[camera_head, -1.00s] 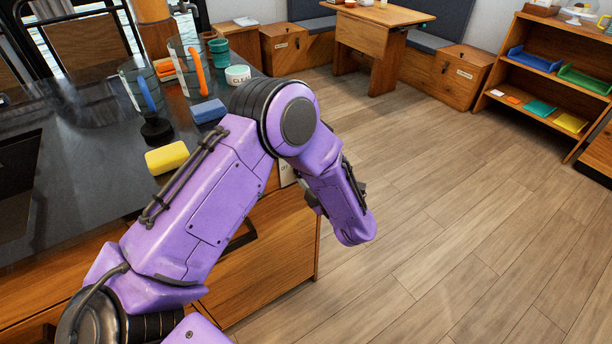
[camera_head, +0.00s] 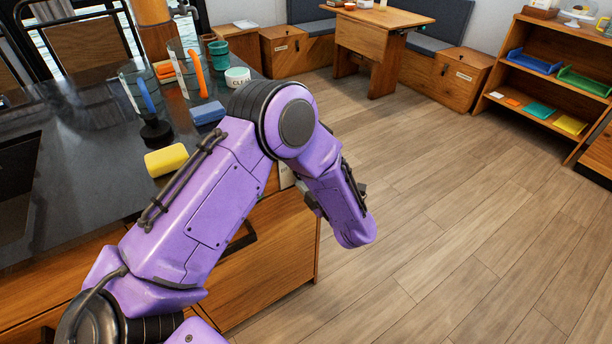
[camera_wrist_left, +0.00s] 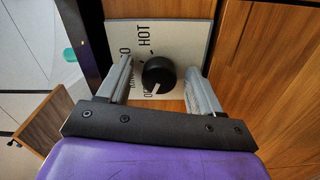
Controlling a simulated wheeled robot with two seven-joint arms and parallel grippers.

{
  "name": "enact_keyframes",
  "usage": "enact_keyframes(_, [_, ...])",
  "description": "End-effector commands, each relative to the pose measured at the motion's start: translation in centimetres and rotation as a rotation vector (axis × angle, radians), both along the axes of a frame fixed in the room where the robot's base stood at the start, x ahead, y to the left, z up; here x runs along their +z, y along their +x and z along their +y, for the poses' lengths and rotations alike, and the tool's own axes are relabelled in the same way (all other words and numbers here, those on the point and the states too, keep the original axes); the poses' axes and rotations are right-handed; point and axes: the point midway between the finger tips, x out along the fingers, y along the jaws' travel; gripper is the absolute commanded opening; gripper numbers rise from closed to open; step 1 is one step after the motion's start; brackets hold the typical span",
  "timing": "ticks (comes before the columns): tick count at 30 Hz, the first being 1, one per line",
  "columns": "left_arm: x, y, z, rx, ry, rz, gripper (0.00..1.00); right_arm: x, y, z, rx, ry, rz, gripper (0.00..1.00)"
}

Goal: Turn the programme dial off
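The programme dial is a round black knob (camera_wrist_left: 158,75) with a white pointer mark, on a pale plate (camera_wrist_left: 188,32) printed with the word HOT and other lettering. The pointer is toward the lower left in the left wrist view, near lettering I cannot read fully. My left gripper (camera_wrist_left: 157,70) is open, with one grey finger on each side of the knob and small gaps between. In the head view my purple left arm hides the dial and most of the gripper. My right gripper is in neither view.
Wooden panels (camera_wrist_left: 262,60) surround the dial plate. On the dark counter (camera_head: 75,195) stand a yellow sponge (camera_head: 166,160), a blue sponge (camera_head: 208,112), clear jugs and cups. The floor (camera_head: 450,220) to the right is clear, with a shelf (camera_head: 560,80) beyond.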

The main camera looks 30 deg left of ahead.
Motion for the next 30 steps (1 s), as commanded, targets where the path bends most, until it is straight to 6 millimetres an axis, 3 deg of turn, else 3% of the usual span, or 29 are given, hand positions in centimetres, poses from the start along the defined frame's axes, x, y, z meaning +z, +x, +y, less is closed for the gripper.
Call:
enact_keyframes(5, [-0.1, -0.6, -1.7, -0.004, 0.0, -0.001, 0.65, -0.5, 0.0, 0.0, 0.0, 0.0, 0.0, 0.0])
enact_keyframes(12, [-0.2, -2.8, -7.0, -0.005, 0.001, -0.001, 0.65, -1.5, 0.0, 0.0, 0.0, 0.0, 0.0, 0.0])
enact_keyframes(16, [-0.1, -3.6, -9.0, -0.003, 0.001, -0.001, 0.65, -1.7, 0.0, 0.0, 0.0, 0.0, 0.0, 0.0])
enact_keyframes(30, [0.0, -4.0, -9.8, 0.0, 0.0, 0.0, 0.65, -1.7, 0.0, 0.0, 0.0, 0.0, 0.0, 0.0])
